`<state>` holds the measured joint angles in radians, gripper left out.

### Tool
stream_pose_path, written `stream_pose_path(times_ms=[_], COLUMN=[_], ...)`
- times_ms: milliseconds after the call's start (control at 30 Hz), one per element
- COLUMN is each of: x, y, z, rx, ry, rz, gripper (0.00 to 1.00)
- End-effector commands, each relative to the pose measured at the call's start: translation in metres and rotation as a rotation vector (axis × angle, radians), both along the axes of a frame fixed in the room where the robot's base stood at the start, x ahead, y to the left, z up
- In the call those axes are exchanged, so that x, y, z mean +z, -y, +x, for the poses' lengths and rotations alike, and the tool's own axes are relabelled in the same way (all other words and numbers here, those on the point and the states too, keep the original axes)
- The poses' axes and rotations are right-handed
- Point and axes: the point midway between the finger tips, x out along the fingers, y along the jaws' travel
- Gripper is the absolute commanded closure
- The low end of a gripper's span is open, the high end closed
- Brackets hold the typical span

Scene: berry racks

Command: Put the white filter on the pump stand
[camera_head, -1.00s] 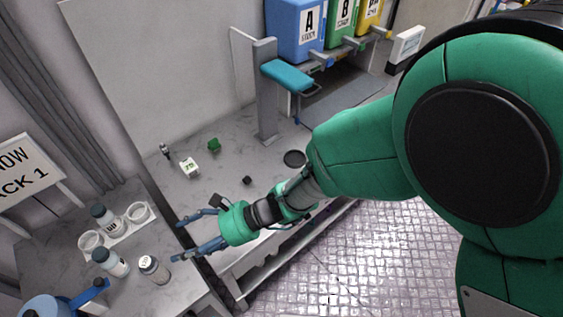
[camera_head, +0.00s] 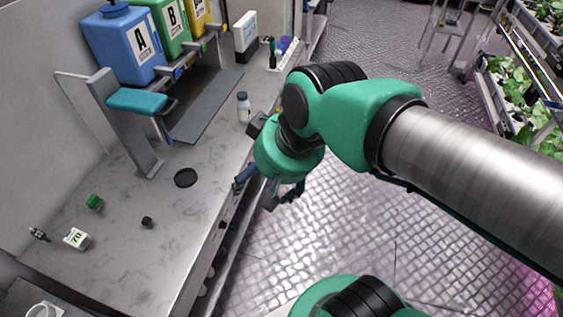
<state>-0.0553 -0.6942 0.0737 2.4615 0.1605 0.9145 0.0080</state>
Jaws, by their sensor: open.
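A small white block marked 70 (camera_head: 76,238) lies at the near left of the grey bench; it is the likeliest white filter, but its kind is not clear. A grey upright stand with a teal arm (camera_head: 137,103) rises from the bench behind it; I cannot tell whether this is the pump stand. My gripper (camera_head: 268,190) is over the bench's right edge, pointing down, its blue fingers apart. It looks empty and is well to the right of the white block. My own wrist hides part of the bench edge.
A green block (camera_head: 94,202), a small black cylinder (camera_head: 147,222) and a black disc (camera_head: 186,178) lie on the bench. A capped bottle (camera_head: 243,107) stands near my wrist. Blue (camera_head: 122,45), green and yellow containers are at the back. The floor at right (camera_head: 400,240) is open.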

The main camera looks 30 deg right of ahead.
Motion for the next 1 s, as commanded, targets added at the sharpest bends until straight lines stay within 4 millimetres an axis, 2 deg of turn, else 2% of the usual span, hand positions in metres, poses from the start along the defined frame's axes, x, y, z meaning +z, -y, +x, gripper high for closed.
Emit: stream_pose_path(times_ms=[33,100,267,500,567,1000], x=[0.009,0.018,0.027,0.028,0.028,0.028], y=[0.016,0.033,0.052,0.053,0.053,0.053], z=[-0.003,-0.005,-0.008,-0.008,-0.008,-0.008], rx=[-0.006,-0.010,-0.015,-0.014,-0.013,-0.013], ry=[0.038,0.073,0.109,0.111,0.111,0.110], rz=[-0.044,-0.095,-0.155,-0.159,-0.158,-0.158], gripper=[0.24,0.24,0.24,0.24,0.20,0.20])
